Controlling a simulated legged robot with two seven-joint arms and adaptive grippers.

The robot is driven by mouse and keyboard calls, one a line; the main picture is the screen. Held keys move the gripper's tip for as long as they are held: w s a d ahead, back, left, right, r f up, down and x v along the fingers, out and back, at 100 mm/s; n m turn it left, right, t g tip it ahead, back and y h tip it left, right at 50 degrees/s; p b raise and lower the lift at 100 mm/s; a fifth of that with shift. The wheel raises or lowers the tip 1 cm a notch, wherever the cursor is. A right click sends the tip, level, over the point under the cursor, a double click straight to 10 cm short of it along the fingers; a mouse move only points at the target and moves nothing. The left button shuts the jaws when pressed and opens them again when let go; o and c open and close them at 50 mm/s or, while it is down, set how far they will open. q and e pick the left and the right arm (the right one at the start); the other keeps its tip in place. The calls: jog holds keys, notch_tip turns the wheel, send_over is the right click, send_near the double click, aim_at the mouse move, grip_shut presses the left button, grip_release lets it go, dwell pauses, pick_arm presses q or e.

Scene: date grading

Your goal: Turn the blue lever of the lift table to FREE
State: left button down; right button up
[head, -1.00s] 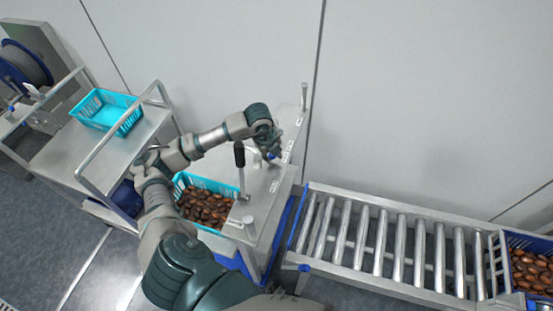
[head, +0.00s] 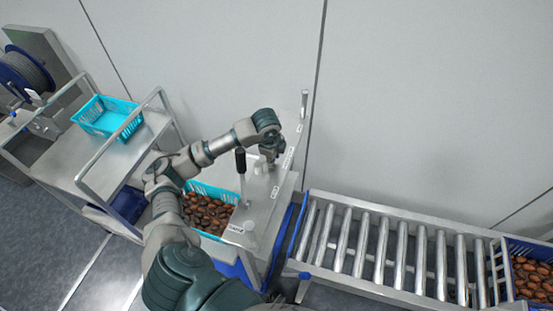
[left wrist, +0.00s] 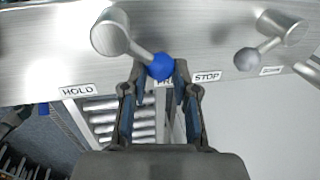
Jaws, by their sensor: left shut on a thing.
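The blue lever (left wrist: 160,66) of the lift table (head: 264,210) has a round blue knob on a metal arm, which runs from a metal pivot (left wrist: 111,33). My left gripper (left wrist: 159,72) has its fingers on both sides of the knob and is shut on it. The knob is just above the partly covered FREE label (left wrist: 164,82). The HOLD label (left wrist: 78,90) is to the left. In the head view, my left gripper (head: 272,160) is over the far part of the lift table's panel, and the blue knob is hidden. My right gripper is not in view.
A black-handled lever (head: 240,162) rises beside my left forearm. A turquoise crate (head: 213,190) of dates is left; a roller conveyor (head: 385,245) runs right.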

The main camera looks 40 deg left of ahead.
pick_arm(q)
jog(key=shift+a, duration=0.5)
jog(key=c, duration=0.7)
grip_release()
jog(key=shift+a, duration=0.1)
jog(key=shift+s+a, duration=0.2)
jog(key=shift+a, duration=0.1)
jog(key=shift+d, duration=0.15)
jog(key=shift+d+r, duration=0.1)
jog(key=shift+r, duration=0.4)
jog(key=r, duration=0.3)
jog(key=s+r, duration=0.1)
jog(key=r, duration=0.3)
jog(key=s+r, duration=0.1)
jog(key=r, duration=0.2)
jog(key=shift+d+r, duration=0.2)
jog(key=shift+r, duration=0.05)
